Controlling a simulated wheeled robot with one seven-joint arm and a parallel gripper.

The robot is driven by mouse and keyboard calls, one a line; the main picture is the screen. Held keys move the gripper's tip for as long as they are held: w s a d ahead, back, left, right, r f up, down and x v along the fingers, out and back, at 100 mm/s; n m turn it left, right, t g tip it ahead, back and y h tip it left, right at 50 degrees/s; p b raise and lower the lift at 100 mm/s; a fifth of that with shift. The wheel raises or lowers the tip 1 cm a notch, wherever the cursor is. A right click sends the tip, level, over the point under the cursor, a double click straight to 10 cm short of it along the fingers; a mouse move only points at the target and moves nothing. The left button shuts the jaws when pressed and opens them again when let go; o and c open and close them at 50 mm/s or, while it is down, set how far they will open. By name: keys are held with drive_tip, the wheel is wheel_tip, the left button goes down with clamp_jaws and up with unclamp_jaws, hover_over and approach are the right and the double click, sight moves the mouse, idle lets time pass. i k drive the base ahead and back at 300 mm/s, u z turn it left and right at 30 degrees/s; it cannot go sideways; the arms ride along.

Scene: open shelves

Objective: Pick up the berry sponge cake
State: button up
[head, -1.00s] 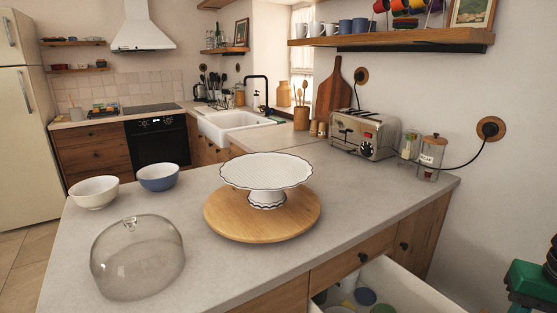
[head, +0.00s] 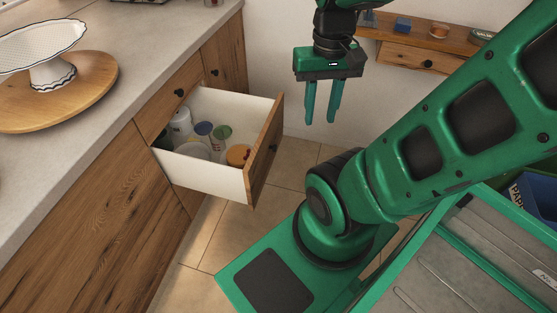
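I cannot make out a berry sponge cake for certain in the head view. An open white drawer (head: 215,180) under the counter holds several small round things. One of them is a round orange-brown thing (head: 238,155) near the drawer's front; it is too small to tell what it is. My gripper (head: 322,120) hangs pointing down, to the right of the drawer. Its two fingers are apart with nothing between them, so it is open and empty.
A white cake stand (head: 45,45) stands empty on a round wooden board (head: 85,95) on the grey counter (head: 150,45). A small wooden wall shelf (head: 445,42) is at the upper right. Tiled floor (head: 222,235) shows below the drawer.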

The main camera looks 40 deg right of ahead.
sight(236, 155)
drive_tip(key=z, duration=0.15)
drive_tip(key=k, duration=0.1)
drive_tip(key=z, duration=1.15)
drive_tip(key=i, duration=0.45)
drive_tip(key=u, duration=0.9)
